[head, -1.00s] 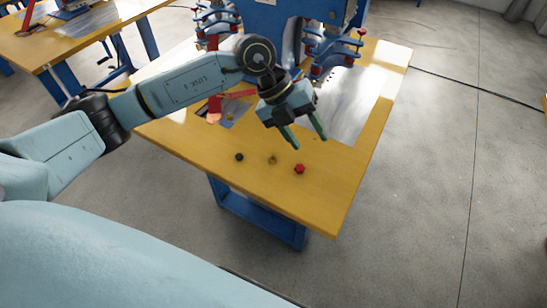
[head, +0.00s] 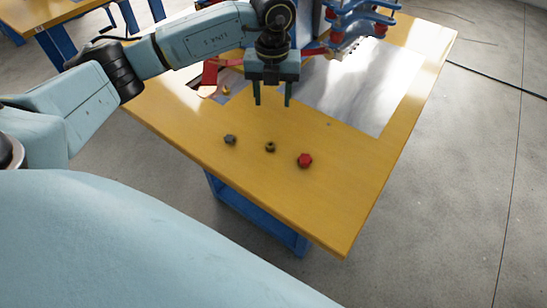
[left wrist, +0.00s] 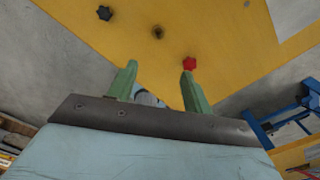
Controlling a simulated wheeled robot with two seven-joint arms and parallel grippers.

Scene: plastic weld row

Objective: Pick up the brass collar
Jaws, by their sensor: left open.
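The brass collar (head: 270,147) is a small ring with a dark hole, lying on the yellow table between a dark knob and a red knob. In the left wrist view the collar (left wrist: 157,32) shows beyond the gap between the fingers. My left gripper (head: 272,104) is open and empty, its green fingers pointing down. In the head view it appears above and behind the collar, apart from it. In the left wrist view the open fingertips (left wrist: 159,68) touch nothing. My right gripper is out of view.
The dark knob (head: 230,139) is left of the collar and the red knob (head: 304,160) is right of it, both close. A shiny metal sheet (head: 365,95) and blue clamps (head: 360,20) are behind. The table's front is clear.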

